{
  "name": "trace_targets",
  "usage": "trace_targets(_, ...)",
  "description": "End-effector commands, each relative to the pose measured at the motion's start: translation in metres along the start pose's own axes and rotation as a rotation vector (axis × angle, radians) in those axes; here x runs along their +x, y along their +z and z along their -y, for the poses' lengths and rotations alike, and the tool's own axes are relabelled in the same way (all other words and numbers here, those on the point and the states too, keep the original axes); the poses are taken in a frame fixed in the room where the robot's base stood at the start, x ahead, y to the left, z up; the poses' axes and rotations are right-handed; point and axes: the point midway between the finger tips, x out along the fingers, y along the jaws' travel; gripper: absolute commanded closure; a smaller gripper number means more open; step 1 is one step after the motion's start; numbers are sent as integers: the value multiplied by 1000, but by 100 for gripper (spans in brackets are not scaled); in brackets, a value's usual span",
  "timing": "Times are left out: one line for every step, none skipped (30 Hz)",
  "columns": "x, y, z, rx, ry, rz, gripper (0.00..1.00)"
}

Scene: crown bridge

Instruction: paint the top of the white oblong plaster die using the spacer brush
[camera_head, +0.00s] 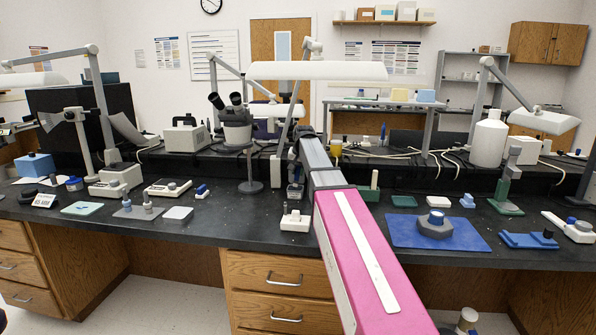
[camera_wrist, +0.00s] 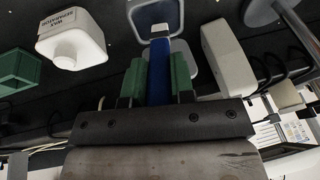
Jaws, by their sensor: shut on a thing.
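In the wrist view my gripper (camera_wrist: 157,82) is shut on a blue upright-looking handle with a pale end, which I take to be the spacer brush (camera_wrist: 159,70). Green finger pads press on both sides of it. A pale grey-rimmed square dish (camera_wrist: 177,14) lies behind the pale end; I cannot tell whether they touch. In the head view my arm hides most of the gripper and brush. I cannot tell for certain which piece is the white oblong die; a small white block (camera_head: 438,201) lies on the bench right of my arm.
In the head view a blue mat (camera_head: 400,236) holds a grey hexagonal piece (camera_head: 434,229). A white small-posted base (camera_head: 295,222) stands left of my arm.

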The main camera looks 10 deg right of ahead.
Motion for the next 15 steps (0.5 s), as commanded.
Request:
trace_targets(0, 0, 0, 0, 0, 0, 100)
trace_targets(1, 0, 0, 0, 0, 0, 100)
trace_targets(1, 0, 0, 0, 0, 0, 100)
trace_targets(2, 0, 0, 0, 0, 0, 100)
trace_targets(2, 0, 0, 0, 0, 0, 100)
trace_targets(2, 1, 0, 0, 0, 0, 100)
trace_targets(2, 1, 0, 0, 0, 0, 100)
trace_targets(3, 1, 0, 0, 0, 0, 100)
trace_targets(3, 1, -1, 0, 0, 0, 100)
trace_targets(3, 1, -1, 0, 0, 0, 100)
trace_targets(4, 1, -1, 0, 0, 0, 100)
trace_targets(4, 1, -1, 0, 0, 0, 100)
trace_targets(4, 1, -1, 0, 0, 0, 100)
trace_targets(5, 1, -1, 0, 0, 0, 100)
trace_targets(5, 2, -1, 0, 0, 0, 100)
